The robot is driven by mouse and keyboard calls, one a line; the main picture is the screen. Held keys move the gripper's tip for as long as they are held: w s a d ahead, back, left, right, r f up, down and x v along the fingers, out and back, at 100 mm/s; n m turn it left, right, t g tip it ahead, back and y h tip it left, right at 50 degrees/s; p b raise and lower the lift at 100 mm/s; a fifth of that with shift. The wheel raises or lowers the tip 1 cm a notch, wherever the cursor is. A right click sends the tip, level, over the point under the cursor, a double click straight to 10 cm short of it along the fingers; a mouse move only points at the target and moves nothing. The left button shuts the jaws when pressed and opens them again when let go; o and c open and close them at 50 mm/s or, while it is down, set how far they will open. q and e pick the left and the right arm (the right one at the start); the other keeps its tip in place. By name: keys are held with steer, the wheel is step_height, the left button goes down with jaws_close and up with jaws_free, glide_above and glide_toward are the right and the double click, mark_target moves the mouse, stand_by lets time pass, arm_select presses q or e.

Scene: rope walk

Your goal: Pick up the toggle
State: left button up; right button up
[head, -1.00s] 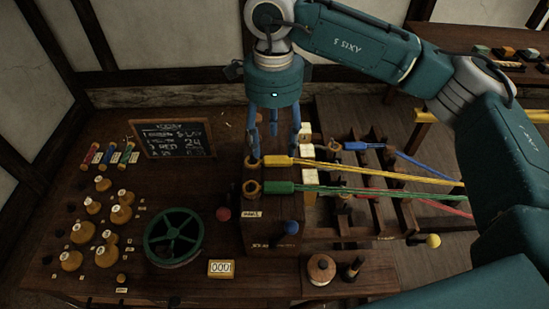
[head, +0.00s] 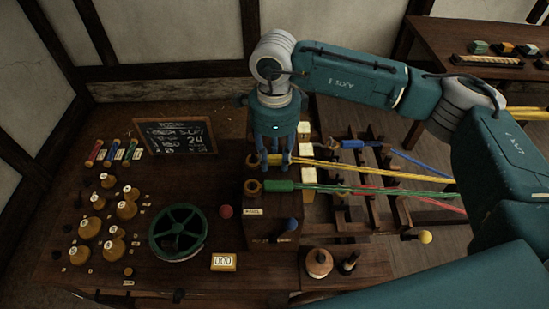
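My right gripper (head: 275,162) points straight down over the near end of the yellow rope, at the top of a dark wooden block (head: 285,214). Its blue fingers stand at the yellow sleeve on that rope end, just right of a wooden hook-like piece (head: 253,161). The fingers hide most of the sleeve, so I cannot tell whether they grip it. I cannot tell for sure which piece is the toggle. A green sleeve (head: 278,186) with a second wooden piece (head: 252,188) lies just in front. My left gripper is not in view.
Yellow, green, red and blue ropes stretch right over a slatted wooden frame. A green handwheel (head: 177,231), a red ball (head: 225,211), a counter (head: 223,262) and several brass-coloured weights stand left. A chalkboard (head: 176,137) stands behind.

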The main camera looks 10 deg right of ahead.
steer(key=shift+c, duration=0.5)
steer(key=shift+r, duration=0.1)
steer(key=shift+r, duration=0.5)
step_height(320, 180, up, 10)
steer(key=b, duration=0.4)
step_height(320, 180, up, 7)
steer(key=b, duration=0.1)
glide_above(274, 158)
steer(key=shift+s+r, duration=0.15)
steer(key=shift+r, duration=0.8)
